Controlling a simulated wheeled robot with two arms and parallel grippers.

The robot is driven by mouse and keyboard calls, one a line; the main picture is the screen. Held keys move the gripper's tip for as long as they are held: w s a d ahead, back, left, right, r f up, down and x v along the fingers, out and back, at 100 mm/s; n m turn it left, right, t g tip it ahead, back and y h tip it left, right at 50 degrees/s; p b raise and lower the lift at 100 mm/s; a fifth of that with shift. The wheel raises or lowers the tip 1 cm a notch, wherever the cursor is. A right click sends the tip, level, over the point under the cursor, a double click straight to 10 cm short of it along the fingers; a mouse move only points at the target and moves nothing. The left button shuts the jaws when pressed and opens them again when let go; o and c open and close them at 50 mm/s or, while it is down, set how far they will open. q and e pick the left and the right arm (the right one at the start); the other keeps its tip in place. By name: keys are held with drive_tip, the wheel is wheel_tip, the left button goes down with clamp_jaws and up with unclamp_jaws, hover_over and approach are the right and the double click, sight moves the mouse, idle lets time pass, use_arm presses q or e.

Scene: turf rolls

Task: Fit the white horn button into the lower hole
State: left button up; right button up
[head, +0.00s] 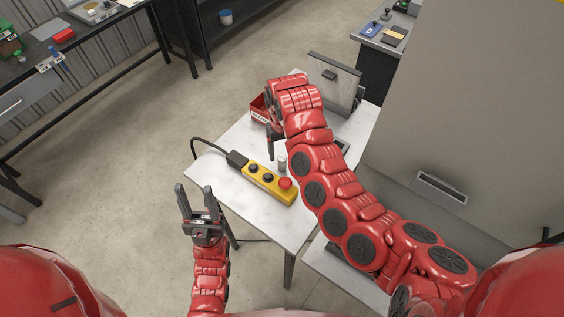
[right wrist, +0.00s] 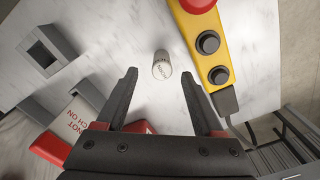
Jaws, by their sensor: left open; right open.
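A small pale cylinder with faint lettering, which looks like the white horn button (right wrist: 161,66), stands on the white table beside the yellow control box (right wrist: 191,42). It also shows in the head view (head: 282,164). The box (head: 249,172) carries a red button and two black round fittings; I cannot tell whether either is an open hole. My right gripper (right wrist: 159,76) is open and empty, with its fingertips either side of the cylinder in its view, apparently short of it. My left gripper (head: 194,188) is open and empty, off the table's left edge.
The white table (head: 222,151) also holds a red box (head: 258,108) at the back, labelled in the wrist view. Grey hollow blocks (right wrist: 43,52) lie left in the wrist view. A black cable (head: 207,142) leaves the control box. My right arm covers the table's right side.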

sight(282, 158)
drive_tip(key=shift+f+p, duration=0.2)
drive_tip(key=shift+p, duration=0.15)
wheel_tip(282, 158, down, 4)
drive_tip(key=shift+s+a+f+p, duration=0.1)
drive_tip(key=shift+s+f+p, duration=0.05)
drive_tip(key=shift+p, duration=1.05)
drive_tip(key=shift+f, duration=0.2)
clamp_jaws()
